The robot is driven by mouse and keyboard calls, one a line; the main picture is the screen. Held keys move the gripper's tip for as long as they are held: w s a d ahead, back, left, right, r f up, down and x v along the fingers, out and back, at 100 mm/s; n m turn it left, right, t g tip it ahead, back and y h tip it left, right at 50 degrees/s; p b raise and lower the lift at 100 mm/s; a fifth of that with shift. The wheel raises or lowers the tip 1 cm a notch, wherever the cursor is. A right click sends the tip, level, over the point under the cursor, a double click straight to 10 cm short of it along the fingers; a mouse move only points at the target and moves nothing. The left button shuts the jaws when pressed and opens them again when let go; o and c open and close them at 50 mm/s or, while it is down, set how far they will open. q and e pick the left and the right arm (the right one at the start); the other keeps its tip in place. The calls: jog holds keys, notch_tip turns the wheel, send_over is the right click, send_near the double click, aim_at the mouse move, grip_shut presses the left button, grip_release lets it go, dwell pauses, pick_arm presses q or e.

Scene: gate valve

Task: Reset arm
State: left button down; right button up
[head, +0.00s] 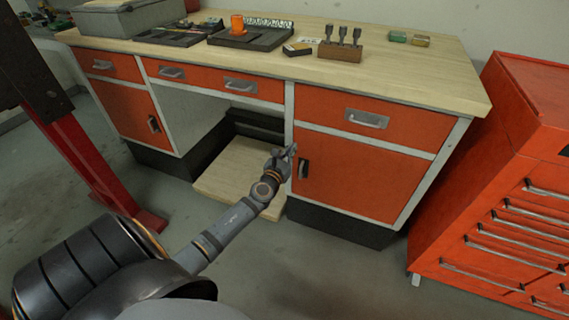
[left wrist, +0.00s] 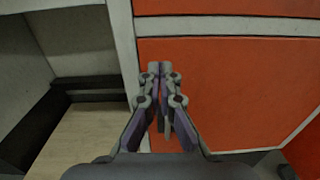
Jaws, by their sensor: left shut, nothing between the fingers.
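My left arm reaches out from the lower left in the head view. Its gripper (head: 288,152) is in front of the workbench, near the left edge of the orange cabinet door (head: 355,178) and its dark handle (head: 303,168). In the left wrist view the gripper (left wrist: 160,68) has its fingertips together with nothing between them. Behind it are the pale cabinet post (left wrist: 122,30) and the orange door. I cannot tell whether the fingertips touch the bench. My right gripper is not in either view. No gate valve can be made out.
The workbench top (head: 430,78) holds a grey box (head: 120,20), dark trays, an orange cup (head: 238,24) and a wooden tool block (head: 340,50). A red tool chest (head: 490,190) stands at right, a red post (head: 85,165) at left. Floor in front of the bench is clear.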

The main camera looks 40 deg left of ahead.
pick_arm(q)
jog(key=s, duration=0.3)
jog(key=s+d, duration=0.1)
jog(key=s, duration=0.1)
jog(key=shift+s+d+f, duration=0.1)
jog(key=shift+s+f, duration=0.2)
